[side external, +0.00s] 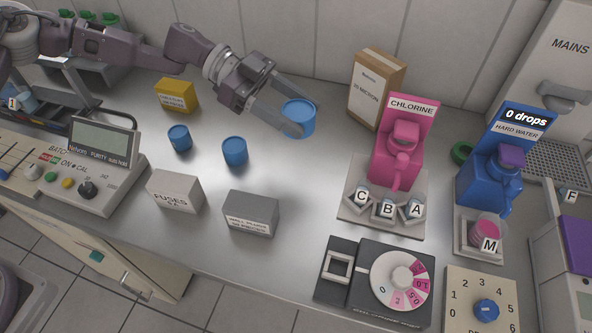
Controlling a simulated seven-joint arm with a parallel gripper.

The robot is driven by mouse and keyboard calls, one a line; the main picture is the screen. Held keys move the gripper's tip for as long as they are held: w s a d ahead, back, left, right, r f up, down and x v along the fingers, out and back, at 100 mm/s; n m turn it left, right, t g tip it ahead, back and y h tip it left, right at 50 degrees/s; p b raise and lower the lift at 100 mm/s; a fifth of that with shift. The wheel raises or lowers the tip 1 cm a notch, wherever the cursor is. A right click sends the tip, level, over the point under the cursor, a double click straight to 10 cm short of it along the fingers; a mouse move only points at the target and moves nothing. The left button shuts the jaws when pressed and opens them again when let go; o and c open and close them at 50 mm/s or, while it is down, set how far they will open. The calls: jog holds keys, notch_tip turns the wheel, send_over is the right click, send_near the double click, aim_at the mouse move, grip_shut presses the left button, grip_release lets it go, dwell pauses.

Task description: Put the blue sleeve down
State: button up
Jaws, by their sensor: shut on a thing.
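My gripper (296,112) is in the upper middle of the side external view, reaching in from the left. Its two fingers are shut on a blue sleeve (300,120), a short, lighter blue cylinder with its round end facing up. The sleeve looks roughly upright, and I cannot tell whether its bottom touches the bench. Two darker blue cylinders stand on the bench to the left: one (179,139) farther left and one (234,152) nearer to my gripper.
A yellow box (177,96), a white fuses box (174,192) and a grey box (250,213) surround the darker cylinders. A brown carton (376,90) and the pink chlorine dispenser (398,150) stand right of my gripper. The steel bench (300,180) is clear in front of it.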

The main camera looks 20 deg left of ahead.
aim_at(294, 172)
jog(key=shift+s+r+m+g, duration=0.15)
jog(key=shift+r+m+g, duration=0.2)
jog(key=shift+r, duration=0.5)
jog(key=shift+s+a+f, duration=0.15)
jog(key=shift+f, duration=0.15)
notch_tip(294, 172, down, 14)
jog(key=shift+f, duration=0.1)
jog(key=o, duration=1.7)
jog(key=v, duration=1.2)
